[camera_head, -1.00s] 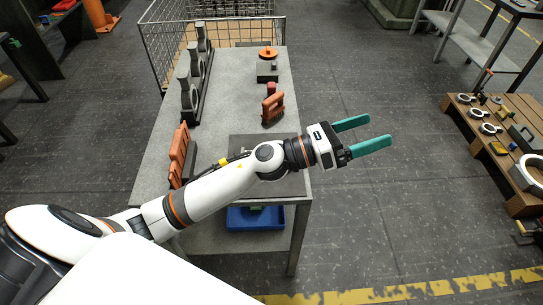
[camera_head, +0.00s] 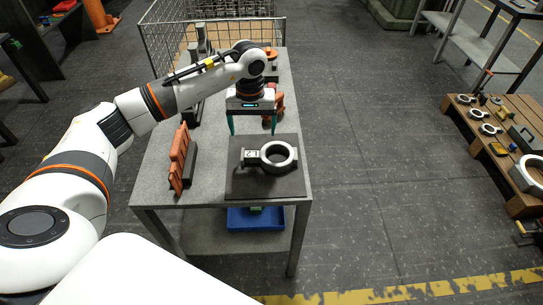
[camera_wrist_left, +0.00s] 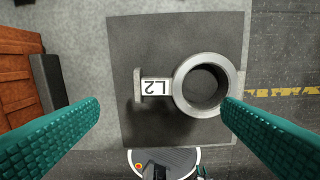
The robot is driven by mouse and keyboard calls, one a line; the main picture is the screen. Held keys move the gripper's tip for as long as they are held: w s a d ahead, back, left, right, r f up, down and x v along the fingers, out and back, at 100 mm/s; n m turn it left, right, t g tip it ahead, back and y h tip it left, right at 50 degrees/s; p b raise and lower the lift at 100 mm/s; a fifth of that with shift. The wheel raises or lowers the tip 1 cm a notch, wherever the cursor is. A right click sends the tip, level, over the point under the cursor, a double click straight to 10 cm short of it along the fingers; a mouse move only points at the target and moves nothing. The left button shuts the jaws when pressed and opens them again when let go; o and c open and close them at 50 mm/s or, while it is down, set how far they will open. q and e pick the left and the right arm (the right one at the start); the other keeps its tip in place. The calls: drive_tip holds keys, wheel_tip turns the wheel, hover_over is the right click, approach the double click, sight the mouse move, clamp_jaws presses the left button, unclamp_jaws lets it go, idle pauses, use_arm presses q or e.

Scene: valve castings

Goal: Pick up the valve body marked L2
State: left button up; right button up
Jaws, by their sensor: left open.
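The valve body marked L2 (camera_head: 277,156) is a grey metal ring with a short side neck. It lies on a dark square mat (camera_head: 265,185) at the near right of the table. In the left wrist view the valve body (camera_wrist_left: 180,88) shows its white L2 label on the neck, with the ring to the right. My left gripper (camera_head: 252,130) is open, pointing down, above and just behind the valve body. Its two teal fingers stand wide apart on either side in the left wrist view (camera_wrist_left: 160,112), with nothing between them held. My right gripper is not in view.
Orange-red castings (camera_head: 180,158) stand in a rack on the table's left. Another orange casting (camera_head: 279,98) is behind my gripper. A wire basket (camera_head: 160,45) adjoins the table's far end. A blue bin (camera_head: 256,219) sits on the lower shelf.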

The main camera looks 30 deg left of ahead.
use_arm(q)
hover_over(253, 154)
wheel_tip(253, 154, down, 5)
drive_tip(key=shift+w+d+r, duration=0.1)
drive_tip(key=shift+d+r, duration=0.05)
drive_tip(key=shift+f+p, duration=0.6)
drive_tip(key=shift+f, duration=2)
drive_tip(key=shift+a, duration=0.2)
clamp_jaws()
drive_tip(key=shift+r, duration=0.2)
